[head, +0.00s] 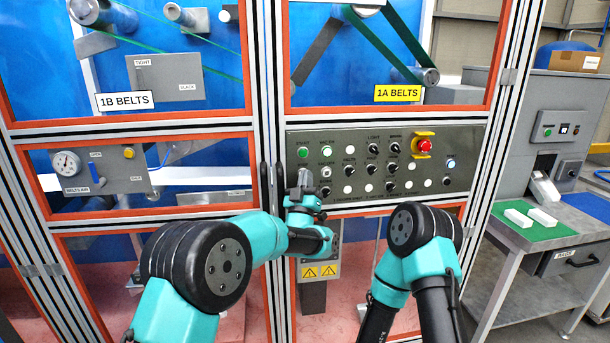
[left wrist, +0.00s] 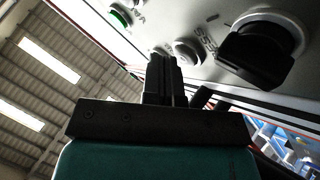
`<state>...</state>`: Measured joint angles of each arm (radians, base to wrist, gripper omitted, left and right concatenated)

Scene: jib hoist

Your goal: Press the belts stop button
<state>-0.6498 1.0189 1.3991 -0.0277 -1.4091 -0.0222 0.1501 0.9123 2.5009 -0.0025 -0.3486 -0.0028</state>
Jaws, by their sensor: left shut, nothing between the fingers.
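The grey control panel (head: 437,183) carries several round buttons, black selector knobs and a red emergency stop (head: 424,146) on yellow. A green button (head: 303,154) sits at its upper left, with a pale green-centred button (head: 327,150) to its right. The labels are too small to tell which is the belts stop button. My left gripper (head: 304,183) is shut and empty at the panel's lower left, hiding part of it. In the left wrist view the closed fingers (left wrist: 164,66) point at the panel near a pale round button (left wrist: 187,52); I cannot tell whether they touch.
A black selector knob (left wrist: 258,50) stands out from the panel close to the left fingers. Orange-framed windows and metal posts surround the panel. A bench with a green mat (head: 533,224) and white blocks stands at the right. My right arm is folded in front, its gripper out of view.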

